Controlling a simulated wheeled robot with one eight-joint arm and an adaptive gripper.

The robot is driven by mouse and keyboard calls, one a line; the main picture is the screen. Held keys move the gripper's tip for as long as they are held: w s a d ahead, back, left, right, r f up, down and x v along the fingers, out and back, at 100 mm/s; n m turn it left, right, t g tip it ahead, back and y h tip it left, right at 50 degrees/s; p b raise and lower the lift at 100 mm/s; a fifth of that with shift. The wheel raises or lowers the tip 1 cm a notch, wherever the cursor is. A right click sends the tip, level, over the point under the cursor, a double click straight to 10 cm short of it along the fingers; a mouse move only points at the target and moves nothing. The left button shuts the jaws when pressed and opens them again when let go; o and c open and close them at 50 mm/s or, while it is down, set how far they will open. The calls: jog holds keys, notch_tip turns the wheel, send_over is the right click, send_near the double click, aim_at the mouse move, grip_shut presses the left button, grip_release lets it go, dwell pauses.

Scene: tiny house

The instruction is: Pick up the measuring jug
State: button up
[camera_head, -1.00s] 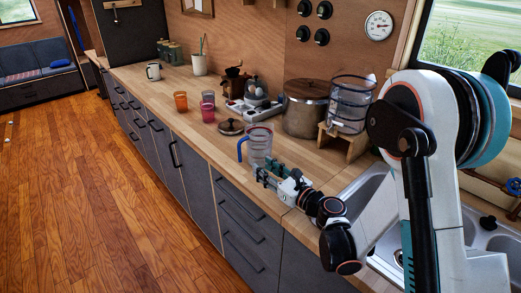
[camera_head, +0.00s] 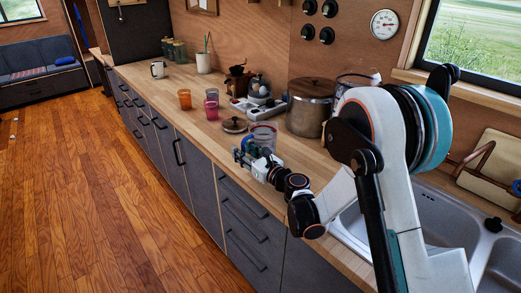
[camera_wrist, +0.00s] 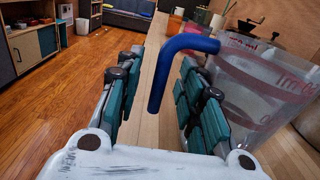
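The measuring jug (camera_head: 263,133) is clear with red markings and stands upright on the wooden counter. In the wrist view its clear body (camera_wrist: 265,90) is at the right, beyond my right finger. Its blue handle (camera_wrist: 163,75) hangs between the two teal-padded fingers of my gripper (camera_wrist: 160,98). The fingers are open, with a visible gap on each side of the handle. In the head view my gripper (camera_head: 246,154) is at the front left of the jug and covers its lower part and most of the handle.
A dark lid (camera_head: 235,125) lies just behind the jug. Pink and red cups (camera_head: 211,107) and an orange cup (camera_head: 185,98) stand farther left. A large lidded pot (camera_head: 308,107) is at the right, and the sink (camera_head: 440,225) is nearer. The counter's front edge is close.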

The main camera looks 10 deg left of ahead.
jog(key=shift+w+a, duration=0.15)
jog(key=shift+a, duration=0.05)
grip_shut()
jog(key=shift+r, duration=0.2)
dwell(0.4)
notch_tip(320, 180, up, 20)
jog(key=p, duration=0.6)
jog(key=shift+f, duration=0.25)
dwell(0.8)
jog(key=shift+r, duration=0.1)
